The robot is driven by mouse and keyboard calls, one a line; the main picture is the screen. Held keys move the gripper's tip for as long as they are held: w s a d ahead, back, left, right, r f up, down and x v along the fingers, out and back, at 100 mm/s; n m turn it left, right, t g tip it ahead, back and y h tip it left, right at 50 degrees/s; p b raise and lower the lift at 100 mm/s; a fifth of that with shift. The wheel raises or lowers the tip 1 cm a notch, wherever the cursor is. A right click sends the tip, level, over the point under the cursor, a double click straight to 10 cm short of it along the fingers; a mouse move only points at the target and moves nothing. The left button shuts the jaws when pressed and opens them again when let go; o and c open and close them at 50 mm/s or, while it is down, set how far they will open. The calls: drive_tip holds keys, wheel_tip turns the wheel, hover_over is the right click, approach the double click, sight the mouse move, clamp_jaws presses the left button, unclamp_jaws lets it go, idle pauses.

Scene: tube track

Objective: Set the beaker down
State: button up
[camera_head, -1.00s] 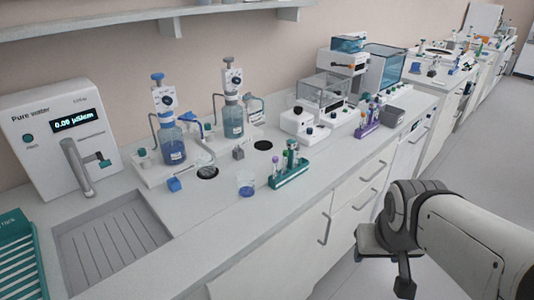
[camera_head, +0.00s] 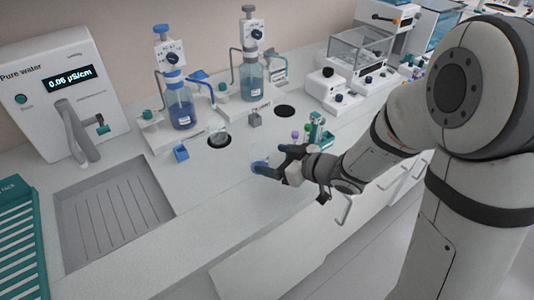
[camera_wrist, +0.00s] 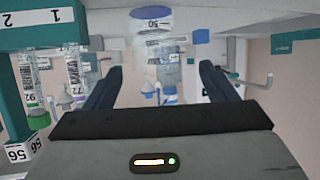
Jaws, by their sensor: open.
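The beaker (camera_head: 256,158), a small clear glass with some blue liquid, stands upright on the counter in the head view, partly hidden by my gripper. My gripper (camera_head: 272,160) is low over the counter, just to the right of the beaker, with its dark fingers pointing toward it. In the wrist view, which is upside down, a clear vessel with a 50 mark and blue at its base, seemingly the beaker (camera_wrist: 152,22), appears ahead between the two spread fingers (camera_wrist: 163,68). I cannot tell whether a finger touches it.
A green tube rack (camera_head: 318,135) is close behind my gripper; tubes also show in the wrist view (camera_wrist: 75,72). A blue block (camera_head: 181,152) is to the left, beside a sink (camera_head: 110,210). The front counter is clear.

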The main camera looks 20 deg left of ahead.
sight(259, 156)
drive_tip(key=x, duration=0.7)
drive_tip(key=shift+w+d+f, duration=0.1)
drive_tip(key=shift+w+f, duration=0.3)
drive_tip(key=shift+f, duration=0.1)
drive_tip(key=c, duration=1.1)
drive_tip(key=shift+r, duration=0.1)
